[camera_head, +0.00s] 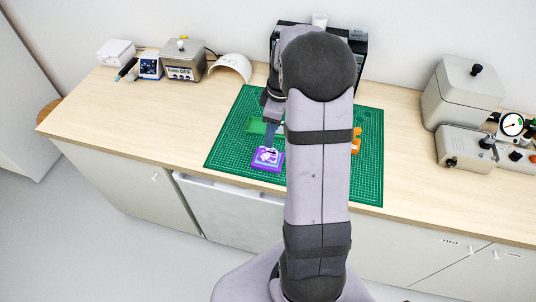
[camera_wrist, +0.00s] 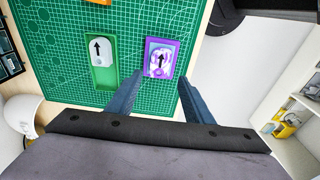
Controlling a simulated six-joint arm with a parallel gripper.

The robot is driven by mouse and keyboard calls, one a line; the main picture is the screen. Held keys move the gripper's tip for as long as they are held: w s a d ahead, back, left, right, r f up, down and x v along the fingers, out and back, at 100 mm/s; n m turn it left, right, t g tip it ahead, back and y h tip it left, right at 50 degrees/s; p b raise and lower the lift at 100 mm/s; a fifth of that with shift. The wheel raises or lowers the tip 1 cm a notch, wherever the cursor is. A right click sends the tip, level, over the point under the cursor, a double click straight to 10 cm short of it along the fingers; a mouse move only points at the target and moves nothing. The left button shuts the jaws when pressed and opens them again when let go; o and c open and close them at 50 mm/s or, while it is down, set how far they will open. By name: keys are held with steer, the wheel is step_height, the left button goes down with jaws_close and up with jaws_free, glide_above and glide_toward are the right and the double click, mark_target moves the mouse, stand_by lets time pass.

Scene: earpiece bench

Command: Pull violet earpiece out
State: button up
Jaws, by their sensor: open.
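The violet earpiece (camera_wrist: 161,60), white and violet with a black arrow, sits in a purple holder (camera_wrist: 150,71) on the green cutting mat. The purple holder also shows in the head view (camera_head: 266,166), with the pale earpiece (camera_head: 268,155) on top. My gripper (camera_wrist: 160,82) is open in the wrist view. Its two blue-grey fingers stand apart, with their tips either side of the holder's near edge in the picture. I cannot tell their height above it. In the head view my gripper (camera_head: 271,148) is over the purple holder, and my arm hides part of the mat.
A green holder (camera_wrist: 103,78) with a white arrow-marked piece (camera_wrist: 101,50) lies beside the purple one. An orange object (camera_head: 356,141) is on the mat's right side. Grey equipment (camera_head: 466,95) stands at the bench's right. The mat's front left corner (camera_head: 222,153) is clear.

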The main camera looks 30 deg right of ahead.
mark_target(268, 151)
steer(key=shift+w+a+f+b, duration=0.15)
steer(key=shift+f+b, duration=0.85)
steer(key=shift+f, duration=0.5)
steer(key=shift+w+a+f+b, duration=0.1)
steer(key=shift+f+b, duration=0.95)
steer(key=shift+f, duration=0.4)
steer(key=shift+w+a+f+b, duration=0.15)
steer(key=shift+f+b, duration=0.85)
steer(key=shift+f, duration=0.5)
steer(key=c, duration=1.1)
steer(key=shift+r, duration=0.2)
steer(key=shift+r+p, duration=0.35)
steer(key=shift+p, duration=0.1)
steer(key=shift+r+p, duration=0.85)
steer(key=shift+r, duration=0.2)
steer(key=shift+r+p, duration=2.35)
steer(key=shift+r, duration=0.6)
